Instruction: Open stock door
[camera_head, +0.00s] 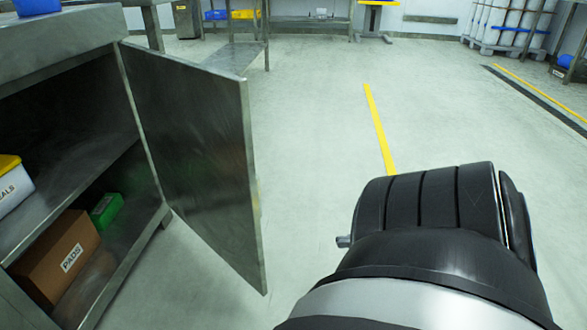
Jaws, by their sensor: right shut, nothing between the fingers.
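The stock door (200,145) is a grey metal panel hinged on the right side of the cabinet opening. It stands swung out from the cabinet (60,50), and the shelves inside show. My right arm comes in at the lower right, to the right of the door and apart from it in the picture. My right gripper (343,241) is mostly hidden behind my black wrist; only a small grey tip shows. It is shut and empty. My left gripper is out of view.
Inside the cabinet are a brown PADS box (62,258), a green box (106,210) and a white box with a yellow lid (12,185). Open floor (310,110) lies right of the door. Metal tables and racks stand at the back.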

